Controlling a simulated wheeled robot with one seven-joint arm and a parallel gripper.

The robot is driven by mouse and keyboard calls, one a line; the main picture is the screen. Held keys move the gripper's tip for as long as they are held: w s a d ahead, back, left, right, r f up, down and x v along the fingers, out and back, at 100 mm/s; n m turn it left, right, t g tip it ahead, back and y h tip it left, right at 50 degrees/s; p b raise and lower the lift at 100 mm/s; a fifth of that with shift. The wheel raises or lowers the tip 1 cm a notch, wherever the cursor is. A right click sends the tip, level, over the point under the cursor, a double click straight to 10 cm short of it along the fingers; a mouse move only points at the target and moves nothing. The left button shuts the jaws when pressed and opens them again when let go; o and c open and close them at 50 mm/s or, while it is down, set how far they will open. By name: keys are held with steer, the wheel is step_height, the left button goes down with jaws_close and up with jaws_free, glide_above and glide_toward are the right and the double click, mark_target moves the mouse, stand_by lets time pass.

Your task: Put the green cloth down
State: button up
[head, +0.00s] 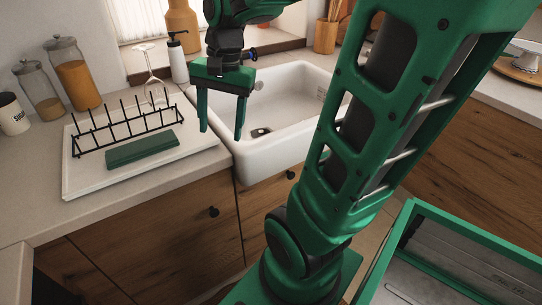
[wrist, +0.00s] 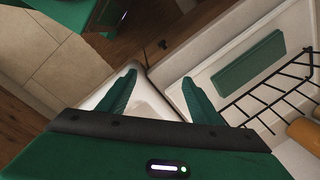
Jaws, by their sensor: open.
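The green cloth (head: 142,149) lies flat, as a folded rectangle, on the white draining tray in front of the black rack. It also shows in the wrist view (wrist: 248,61), beyond the right finger. My gripper (head: 220,134) is open and empty above the near left rim of the sink, to the right of the cloth and apart from it. Its two fingers are spread in the wrist view (wrist: 159,84), with nothing between them.
The white tray (head: 85,187) holds a black wire rack (head: 126,127). A wine glass (head: 152,72), a soap bottle (head: 178,60) and jars (head: 78,75) stand behind it. The white sink (head: 290,105) is right of the tray. Bare counter (head: 30,200) lies at the left.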

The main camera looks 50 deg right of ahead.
steer(key=s+d+f+n, duration=0.1)
steer(key=s+f+n, duration=0.1)
steer(key=s, duration=0.5)
steer(key=s+d+f+n+g+h, duration=0.1)
steer(key=s+d+f+n, duration=0.1)
steer(key=s, duration=0.5)
steer(key=shift+d+f+n, duration=0.25)
steer(key=shift+f+n, duration=0.3)
steer(key=shift+n, duration=0.55)
steer(key=shift+w, duration=0.2)
steer(key=shift+w+f, duration=0.25)
steer(key=shift+w, duration=0.2)
